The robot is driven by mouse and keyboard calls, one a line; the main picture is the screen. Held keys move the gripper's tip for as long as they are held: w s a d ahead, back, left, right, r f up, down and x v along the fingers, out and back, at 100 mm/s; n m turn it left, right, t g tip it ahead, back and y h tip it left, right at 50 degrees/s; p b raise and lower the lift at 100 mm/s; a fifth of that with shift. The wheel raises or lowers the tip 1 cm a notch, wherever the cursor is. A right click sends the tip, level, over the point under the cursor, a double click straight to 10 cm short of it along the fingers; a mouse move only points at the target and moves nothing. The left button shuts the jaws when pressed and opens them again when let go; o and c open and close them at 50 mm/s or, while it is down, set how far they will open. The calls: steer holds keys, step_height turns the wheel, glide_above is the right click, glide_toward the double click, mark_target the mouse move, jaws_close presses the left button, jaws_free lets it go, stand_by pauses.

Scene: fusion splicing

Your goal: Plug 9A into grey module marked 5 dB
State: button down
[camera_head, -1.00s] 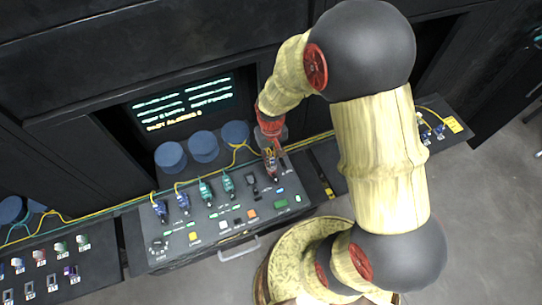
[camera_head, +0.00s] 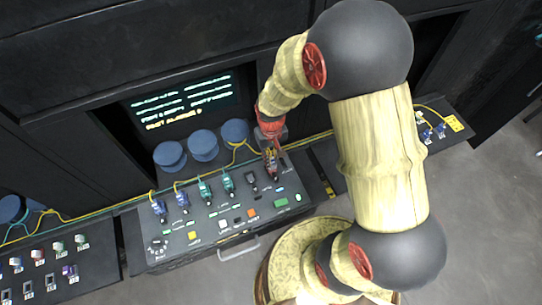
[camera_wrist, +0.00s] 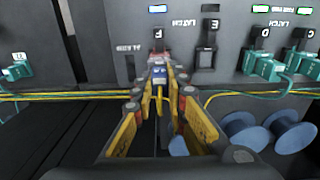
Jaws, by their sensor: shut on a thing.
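My gripper (camera_wrist: 159,90) is shut on a small blue plug (camera_wrist: 158,70) with a yellow cable (camera_wrist: 159,100) running back between the fingers. The plug is at the slot marked F on the dark console; I cannot tell how deep it sits. In the head view, my gripper (camera_head: 272,163) is at the right part of the console (camera_head: 215,215), and its fingers hide the plug. No 9A or 5 dB marking is readable. Small grey modules (camera_head: 52,283) stand on the panel at the lower left; which is the 5 dB one cannot be told.
Green plugs (camera_wrist: 265,65) sit in slots D and C; slot E (camera_wrist: 206,58) holds a dark piece. Blue spools (camera_head: 203,145) stand behind the console, with yellow and green cables along its back. A handle (camera_head: 238,250) is on its front. Another panel with plugs (camera_head: 440,130) is at right.

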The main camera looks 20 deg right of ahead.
steer(key=c, duration=1.7)
jaws_free()
steer(key=shift+r, duration=0.1)
step_height(320, 180, up, 12)
steer(key=shift+f, duration=0.1)
steer(key=s+r+t+b, duration=0.1)
steer(key=s+t+b, duration=0.1)
steer(key=s+b, duration=0.2)
steer(key=s+r+t+b, duration=0.1)
steer(key=s+r+b, duration=0.1)
steer(key=s+b, duration=0.3)
steer(key=s+r+t+b, duration=0.1)
steer(key=s+t+b, duration=0.1)
steer(key=s+b, duration=0.3)
steer(key=shift+r+t+b, duration=0.3)
steer(key=shift+r+b, duration=0.1)
steer(key=shift+b, duration=0.6)
